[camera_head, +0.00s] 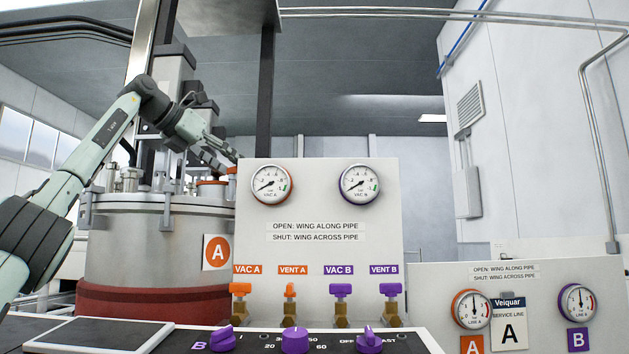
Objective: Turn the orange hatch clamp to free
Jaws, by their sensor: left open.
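The grey vessel (155,240) marked with an orange A stands at the left, with a red band near its base. Orange parts show at its lid's right side: a flat one (211,183) and a small one (232,170) by the panel's edge. I cannot tell which of them is the hatch clamp, or which way it is turned. My left gripper (226,158) is open just above these parts, its fingers pointing down and right. Whether it touches them cannot be told. My right gripper is not in view.
A white panel (320,205) with two gauges and orange and purple valve wings stands right of the vessel, close to the gripper. A black console (265,340) with purple knobs is in front. A lower gauge panel (425,290) stands at the right.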

